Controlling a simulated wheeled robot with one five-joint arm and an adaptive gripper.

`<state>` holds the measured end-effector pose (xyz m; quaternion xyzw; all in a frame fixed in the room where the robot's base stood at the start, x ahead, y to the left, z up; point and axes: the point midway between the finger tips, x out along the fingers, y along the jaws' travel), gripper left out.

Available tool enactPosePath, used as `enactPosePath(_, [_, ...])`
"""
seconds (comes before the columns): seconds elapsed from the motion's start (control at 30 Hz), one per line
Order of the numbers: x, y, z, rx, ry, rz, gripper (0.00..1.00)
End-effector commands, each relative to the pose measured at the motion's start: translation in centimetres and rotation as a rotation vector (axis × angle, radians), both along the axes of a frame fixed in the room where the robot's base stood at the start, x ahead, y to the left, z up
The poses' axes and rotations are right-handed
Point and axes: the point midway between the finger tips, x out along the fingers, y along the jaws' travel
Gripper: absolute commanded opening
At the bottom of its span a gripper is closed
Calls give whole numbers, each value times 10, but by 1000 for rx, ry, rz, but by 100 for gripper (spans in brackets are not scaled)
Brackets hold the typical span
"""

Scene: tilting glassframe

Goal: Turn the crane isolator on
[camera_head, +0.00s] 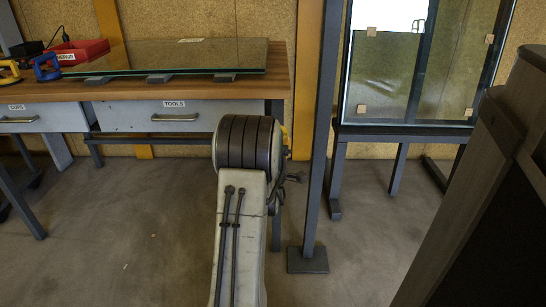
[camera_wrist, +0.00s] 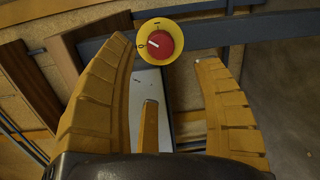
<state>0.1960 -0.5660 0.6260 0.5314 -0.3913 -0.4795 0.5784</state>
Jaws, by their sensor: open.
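The crane isolator (camera_wrist: 166,44) is a red round knob on a yellow disc, seen at the top middle of the wrist view. A short white pointer on the knob points left toward a mark that looks like 0; another mark, like I, is at the disc's top. My gripper (camera_wrist: 163,50) has its yellow fingers spread wide, one on each side of the knob in the picture. They hold nothing, and the knob seems to lie beyond the tips; the exact gap cannot be told. In the head view my arm hides most of the gripper, and I cannot make out the isolator.
A workbench (camera_head: 262,88) with a glass sheet (camera_head: 190,57), drawers and a red bin (camera_head: 82,50) stands at left. A grey post (camera_head: 318,150) rises right of my arm. A framed glass pane (camera_head: 385,75) stands behind it. A dark panel fills the right edge.

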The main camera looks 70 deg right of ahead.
Motion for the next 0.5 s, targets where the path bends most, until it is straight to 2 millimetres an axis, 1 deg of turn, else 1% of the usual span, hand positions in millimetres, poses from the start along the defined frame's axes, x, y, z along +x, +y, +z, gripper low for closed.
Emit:
enactPosePath(0.03, [-2, 7, 0, 1, 0, 0, 61])
enactPosePath(0.2, [-6, 24, 1, 1, 0, 0, 61])
enactPosePath(0.3, [-8, 31, 2, 0, 0, 0, 61])
enactPosePath(0.5, [-9, 39, 3, -1, 0, 0, 61])
